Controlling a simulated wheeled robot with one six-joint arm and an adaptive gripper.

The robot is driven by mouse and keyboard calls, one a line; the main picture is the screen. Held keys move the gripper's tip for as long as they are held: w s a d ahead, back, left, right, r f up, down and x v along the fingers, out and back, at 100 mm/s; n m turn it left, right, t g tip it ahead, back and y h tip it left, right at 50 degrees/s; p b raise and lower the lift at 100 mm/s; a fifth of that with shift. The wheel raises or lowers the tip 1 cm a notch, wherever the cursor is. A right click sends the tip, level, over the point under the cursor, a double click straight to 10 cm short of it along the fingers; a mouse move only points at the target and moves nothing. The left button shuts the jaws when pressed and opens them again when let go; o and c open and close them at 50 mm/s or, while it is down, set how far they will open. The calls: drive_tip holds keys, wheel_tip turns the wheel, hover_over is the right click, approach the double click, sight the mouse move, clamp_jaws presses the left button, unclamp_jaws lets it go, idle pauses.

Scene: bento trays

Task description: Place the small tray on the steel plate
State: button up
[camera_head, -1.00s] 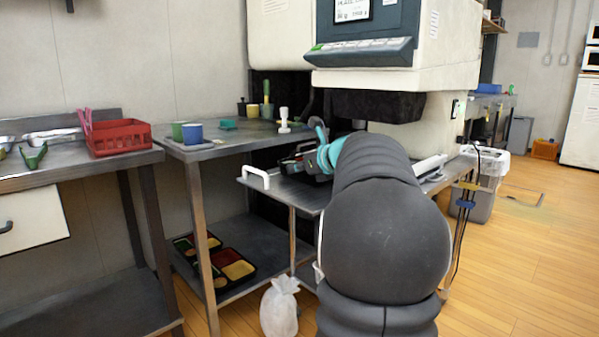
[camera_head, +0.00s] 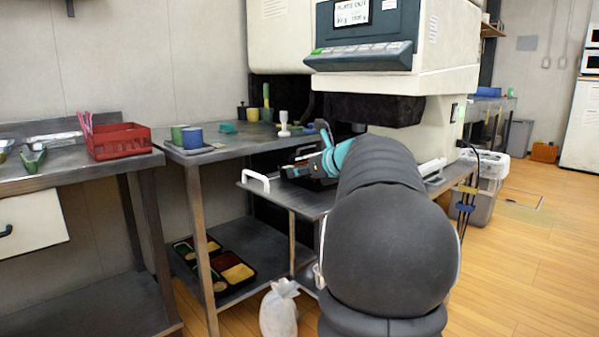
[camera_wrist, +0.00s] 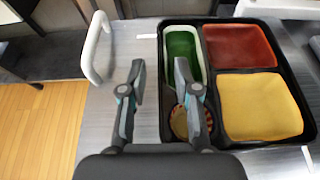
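A black tray (camera_wrist: 292,70) with compartments lies on the steel plate (camera_wrist: 112,122) in the wrist view. It holds a green section with a white rim, a red one, a yellow one and a round brownish piece. My gripper (camera_wrist: 159,72) is open above the tray's left edge. Its left finger is over bare plate and its right finger over the green section. I cannot tell whether either finger touches the tray. In the head view, my gripper (camera_head: 325,157) is low over the steel plate (camera_head: 303,200), and my arm hides much of the plate.
White handles (camera_head: 256,182) stand at the plate's ends, below the large machine (camera_head: 365,55). A side table (camera_head: 235,143) carries blue and green cups. More compartment trays (camera_head: 228,268) are on its lower shelf. A red basket (camera_head: 120,141) stands at left. A white bag (camera_head: 279,310) is on the floor.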

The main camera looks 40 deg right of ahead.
drive_tip(key=p+v, duration=0.1)
drive_tip(key=v, duration=0.9)
drive_tip(key=shift+s+r, duration=0.1)
drive_tip(key=shift+s, duration=0.05)
drive_tip(key=s+a+f+n+g+y, duration=0.1)
drive_tip(key=a+f+n+g, duration=0.15)
drive_tip(key=a+n, duration=0.45)
drive_tip(key=s+a+f+n+g, duration=0.1)
drive_tip(key=a+f+n, duration=0.25)
drive_tip(key=a, duration=0.65)
drive_tip(key=s+a+f+n+g+y, duration=0.15)
drive_tip(key=a+f+n, duration=0.3)
drive_tip(key=a, duration=0.45)
drive_tip(key=s+a+f+n+g+h, duration=0.1)
drive_tip(key=s+a+f+n, duration=0.4)
drive_tip(key=n, duration=0.5)
drive_tip(key=s+a+f+n+g+h, duration=0.1)
drive_tip(key=s+a+f+n, duration=0.4)
drive_tip(key=s+n, duration=0.5)
wheel_tip(320, 180, down, 2)
drive_tip(key=shift+s+f+g+h, duration=0.1)
drive_tip(key=shift+s+g+h, duration=0.25)
drive_tip(key=shift+h, duration=0.4)
